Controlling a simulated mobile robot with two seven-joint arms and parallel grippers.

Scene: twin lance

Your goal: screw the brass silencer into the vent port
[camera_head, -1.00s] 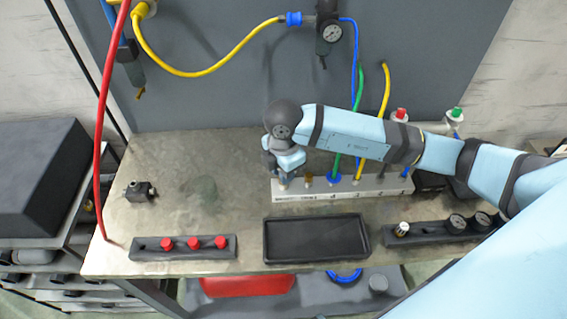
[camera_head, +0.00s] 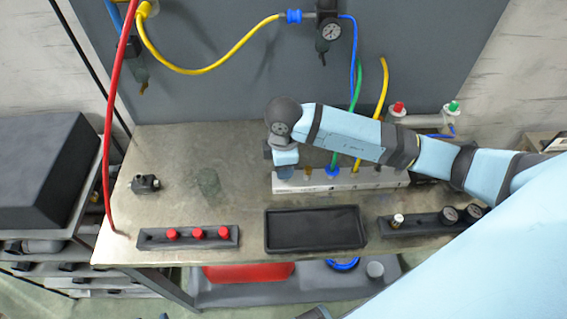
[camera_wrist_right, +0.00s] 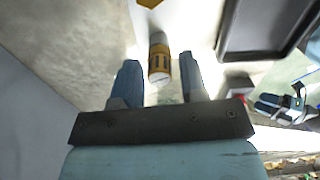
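The brass silencer (camera_wrist_right: 158,62) shows in the right wrist view as a slotted brass cylinder with a silver end, between the fingers of my right gripper (camera_wrist_right: 158,78). A gap shows on both sides of it, so the gripper is open around it. In the head view my right gripper (camera_head: 285,165) points down over the left end of the pale manifold block (camera_head: 340,182) and hides the silencer and the port there. How deep the silencer sits in the port cannot be told.
A brass fitting (camera_head: 308,171) and hoses stand along the manifold. In front lie an empty black tray (camera_head: 315,245), a rack with red caps (camera_head: 150,240) and a rack with gauges (camera_head: 425,226). A black fitting (camera_head: 145,184) lies on the left; bench around it is clear.

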